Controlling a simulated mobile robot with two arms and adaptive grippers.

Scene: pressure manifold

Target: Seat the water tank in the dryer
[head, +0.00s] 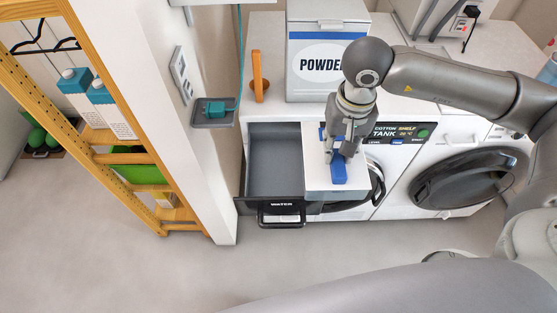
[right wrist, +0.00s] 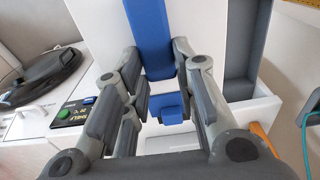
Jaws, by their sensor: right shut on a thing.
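The water tank (head: 313,178) is a white box with a blue handle (head: 339,168) on top. My right gripper (head: 341,148) is above it, shut on the blue handle. The tank is level, just right of the open drawer (head: 276,160), in front of the dryer (head: 398,160). The drawer is dark grey, labelled WATER, pulled out and empty. My left gripper is not in view.
The dryer display reads TANK. A wall end (head: 200,150) with a small grey shelf (head: 213,112) is close left of the drawer. The floor in front is clear.

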